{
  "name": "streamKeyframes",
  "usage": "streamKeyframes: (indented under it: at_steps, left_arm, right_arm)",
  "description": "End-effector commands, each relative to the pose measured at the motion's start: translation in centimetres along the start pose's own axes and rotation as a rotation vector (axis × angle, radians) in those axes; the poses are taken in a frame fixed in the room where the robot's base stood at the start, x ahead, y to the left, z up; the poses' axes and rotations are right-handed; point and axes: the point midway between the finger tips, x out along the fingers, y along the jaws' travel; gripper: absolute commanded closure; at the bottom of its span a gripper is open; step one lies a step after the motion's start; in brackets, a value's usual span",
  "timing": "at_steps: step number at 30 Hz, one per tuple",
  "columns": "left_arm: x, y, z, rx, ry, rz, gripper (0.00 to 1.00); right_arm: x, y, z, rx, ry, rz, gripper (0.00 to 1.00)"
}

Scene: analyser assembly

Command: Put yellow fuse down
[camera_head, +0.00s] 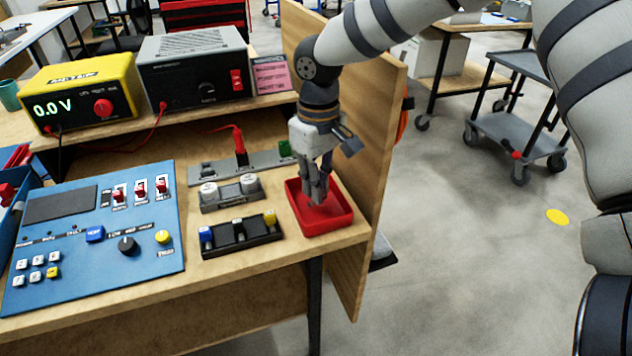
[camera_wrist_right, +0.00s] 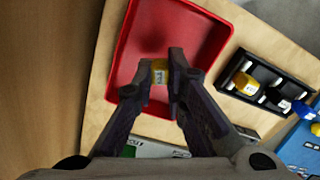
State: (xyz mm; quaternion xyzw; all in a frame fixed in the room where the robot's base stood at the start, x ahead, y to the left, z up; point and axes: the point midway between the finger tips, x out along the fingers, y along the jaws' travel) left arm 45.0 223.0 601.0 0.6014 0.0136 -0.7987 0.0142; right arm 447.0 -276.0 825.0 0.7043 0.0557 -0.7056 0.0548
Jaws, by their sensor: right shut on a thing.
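My right gripper (camera_head: 315,200) points down over the red tray (camera_head: 341,222) near the table's right front corner. In the right wrist view the right gripper (camera_wrist_right: 160,83) is shut on the yellow fuse (camera_wrist_right: 160,72), which sits between its fingertips. The red tray also fills the upper middle of that view (camera_wrist_right: 185,35), and its visible floor is empty. I cannot tell whether the fuse touches the tray. In the head view the fuse is hidden by the fingers. My left gripper is not in view.
A black fuse holder (camera_head: 262,238) with blue, white and yellow pieces stands left of the tray. A grey holder (camera_head: 231,196) with white round pieces is behind it. A wooden side panel (camera_head: 368,150) rises just right of the tray. A blue control panel (camera_head: 60,240) lies at left.

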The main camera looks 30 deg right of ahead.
Motion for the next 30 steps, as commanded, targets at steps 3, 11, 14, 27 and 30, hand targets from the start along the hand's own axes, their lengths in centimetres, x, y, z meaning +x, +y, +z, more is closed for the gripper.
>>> streamKeyframes:
  at_steps: [3,11,14,27,30]
  left_arm:
    - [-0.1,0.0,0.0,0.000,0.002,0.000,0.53]
    - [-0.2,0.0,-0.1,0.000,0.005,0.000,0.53]
    - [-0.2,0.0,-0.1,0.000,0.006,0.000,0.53]
    - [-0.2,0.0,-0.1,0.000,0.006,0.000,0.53]
    - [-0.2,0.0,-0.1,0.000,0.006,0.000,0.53]
  right_arm:
    - [-0.2,0.0,-0.1,0.000,0.004,0.000,1.00]
    - [0.3,-0.1,-0.1,0.000,0.004,0.001,1.00]
    - [0.6,0.0,0.0,0.000,0.003,0.001,1.00]
    - [1.0,-0.1,-0.1,0.000,0.005,0.000,0.68]
    - [0.9,-0.1,-0.1,0.000,0.004,0.000,0.68]
